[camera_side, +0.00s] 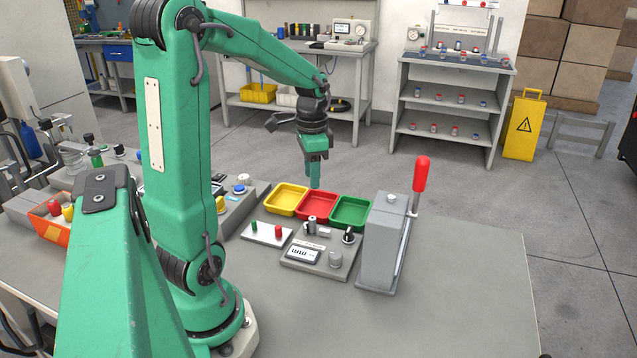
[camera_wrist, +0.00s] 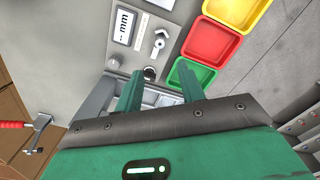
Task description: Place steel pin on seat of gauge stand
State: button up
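My gripper (camera_side: 314,182) hangs above the trays in the side view, pointing down. In the wrist view its two green fingers (camera_wrist: 160,75) stand apart with nothing seen held between them. A grey gauge panel (camera_side: 325,268) with a display (camera_side: 302,255) lies on the table; it also shows in the wrist view (camera_wrist: 130,55). It carries a short silver cylinder (camera_side: 335,258), an upright metallic piece (camera_side: 311,222) and a black-topped knob (camera_side: 348,237). I cannot tell which small piece is the steel pin or which part is the seat. The fingers are apart from the panel.
Yellow (camera_side: 285,200), red (camera_side: 316,206) and green (camera_side: 350,212) trays stand behind the panel. A grey press (camera_side: 382,245) with a red handle (camera_side: 421,174) stands at its right. A white plate (camera_side: 262,238) bears green and red pegs. The table's front right is clear.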

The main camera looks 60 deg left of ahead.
jog(key=shift+d, duration=0.1)
jog(key=s+d+r+n+t, duration=0.1)
jog(key=s+d+r+t, duration=0.1)
jog(key=d, duration=0.7)
jog(key=s+d+r+n+t, duration=0.1)
jog(key=s+d+r+t, duration=0.2)
jog(key=d, duration=0.7)
jog(key=shift+s+r+t, duration=0.3)
jog(key=shift+s+r, duration=0.75)
jog(key=shift+r, duration=0.2)
jog(key=shift+d, duration=0.1)
jog(key=shift+c, duration=0.6)
jog(key=shift+w, duration=0.1)
